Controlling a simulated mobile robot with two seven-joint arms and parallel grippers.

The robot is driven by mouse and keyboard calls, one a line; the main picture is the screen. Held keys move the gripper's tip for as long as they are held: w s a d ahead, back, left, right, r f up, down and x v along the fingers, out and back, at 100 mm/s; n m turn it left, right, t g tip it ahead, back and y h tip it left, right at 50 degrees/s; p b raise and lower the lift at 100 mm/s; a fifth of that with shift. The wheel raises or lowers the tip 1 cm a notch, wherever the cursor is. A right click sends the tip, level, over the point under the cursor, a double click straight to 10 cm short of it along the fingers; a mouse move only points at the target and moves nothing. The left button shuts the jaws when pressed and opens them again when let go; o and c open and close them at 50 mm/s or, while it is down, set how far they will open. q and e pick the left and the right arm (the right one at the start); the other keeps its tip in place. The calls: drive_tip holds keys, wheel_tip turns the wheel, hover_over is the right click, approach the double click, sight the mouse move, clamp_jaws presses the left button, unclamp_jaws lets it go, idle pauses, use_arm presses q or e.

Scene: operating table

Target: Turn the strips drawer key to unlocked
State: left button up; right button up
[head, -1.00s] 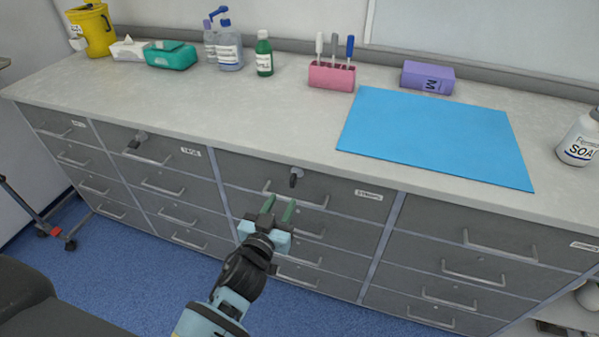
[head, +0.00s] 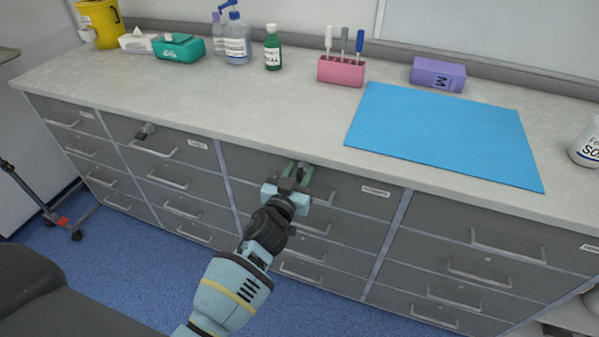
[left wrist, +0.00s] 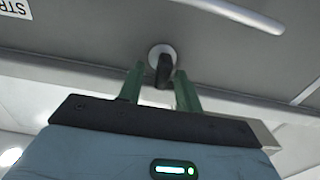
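The strips drawer (head: 345,190) is the shut top drawer of the middle column, with a white label (head: 376,191) at its right; the label's start, "STR", shows in the left wrist view (left wrist: 14,8). Its dark key (left wrist: 164,70) sits in a round silver lock (left wrist: 160,53). My left gripper (head: 298,172) is at the drawer front, covering most of the key in the head view. In the left wrist view its green fingers (left wrist: 160,85) are open, one on each side of the key. The right finger looks closer to it; contact cannot be told. My right gripper is out of view.
A drawer handle (left wrist: 235,14) lies close to the fingers. Another key (head: 146,130) sticks out of the top drawer to the left. The counter edge (head: 270,150) overhangs just above my gripper. A blue mat (head: 445,135) and a pink holder (head: 341,71) stand on the counter.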

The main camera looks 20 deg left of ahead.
use_arm(q)
drive_tip(key=shift+w, duration=0.2)
clamp_jaws()
idle(0.4)
drive_tip(key=m, duration=0.4)
drive_tip(key=shift+d+f+m, duration=0.1)
drive_tip(key=shift+d+m, duration=0.2)
drive_tip(key=shift+m, duration=0.1)
drive_tip(key=m, duration=0.4)
drive_tip(key=shift+d+f+m+b, duration=0.2)
drive_tip(key=shift+m+b, duration=0.1)
drive_tip(key=shift+b, duration=0.1)
drive_tip(key=shift+d+f+m+b, duration=0.1)
drive_tip(key=shift+f+m+b, duration=0.1)
drive_tip(key=shift+m, duration=1.9)
drive_tip(key=shift+d+f+m+b, duration=0.1)
drive_tip(key=shift+f+m, duration=0.05)
drive_tip(key=shift+m, duration=1.95)
drive_tip(key=shift+a, duration=0.1)
